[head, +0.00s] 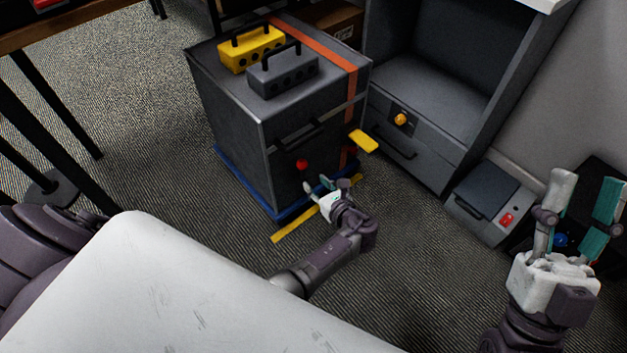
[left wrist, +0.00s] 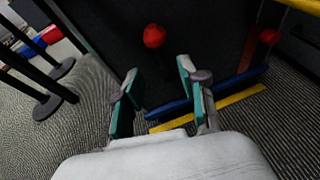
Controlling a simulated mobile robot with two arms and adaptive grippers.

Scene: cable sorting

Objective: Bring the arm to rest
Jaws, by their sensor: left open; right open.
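My left gripper (head: 318,187) is open and empty, low in front of the dark grey cabinet (head: 236,133). In the left wrist view its two teal-padded fingers (left wrist: 158,85) stand apart with nothing between them. A red knob (head: 302,164) on the cabinet front is just above the left gripper; it also shows in the left wrist view (left wrist: 154,36). My right gripper (head: 577,205) is open and empty at the right, with its fingers pointing up. I cannot tell whether the left fingers touch the cabinet.
A yellow block (head: 252,48) and a grey block (head: 283,75), both with handles, stand on the cabinet. A yellow piece (head: 363,141) sticks out at its right. A blue base edge (head: 241,178) and yellow floor strip (head: 293,224) lie below. A grey box (head: 486,198) stands near my right gripper.

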